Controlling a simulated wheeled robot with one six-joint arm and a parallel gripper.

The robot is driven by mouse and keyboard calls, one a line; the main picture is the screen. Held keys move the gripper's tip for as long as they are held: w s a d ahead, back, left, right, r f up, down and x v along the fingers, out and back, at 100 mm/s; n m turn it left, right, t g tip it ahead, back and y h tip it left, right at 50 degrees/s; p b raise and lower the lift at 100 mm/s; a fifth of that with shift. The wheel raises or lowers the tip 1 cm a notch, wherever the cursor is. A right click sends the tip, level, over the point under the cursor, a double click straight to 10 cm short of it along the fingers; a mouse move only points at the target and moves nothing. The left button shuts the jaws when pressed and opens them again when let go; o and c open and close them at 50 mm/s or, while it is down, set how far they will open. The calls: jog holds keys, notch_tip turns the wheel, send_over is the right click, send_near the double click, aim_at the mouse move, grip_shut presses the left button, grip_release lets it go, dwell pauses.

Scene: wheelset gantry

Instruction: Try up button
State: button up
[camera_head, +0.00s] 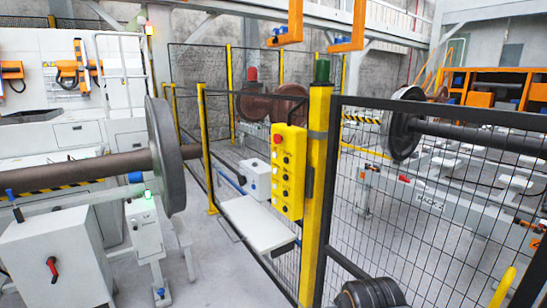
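A yellow push-button box (289,172) hangs upright on a yellow fence post (318,190), near the middle of the view. A red button (277,139) sits near its top left. Several small pale and dark buttons run down its face below. Their markings are too small to read, so I cannot tell which one is the up button. No gripper fingers show in this view, and nothing is seen touching the box.
Black mesh fence (430,210) fills the right side. A white shelf (257,222) juts out left below the box. A large wheelset wheel (166,155) and a grey cabinet (55,255) stand at left. A dark ribbed round object (370,293) shows at the bottom edge.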

grip_shut()
dwell(1.1)
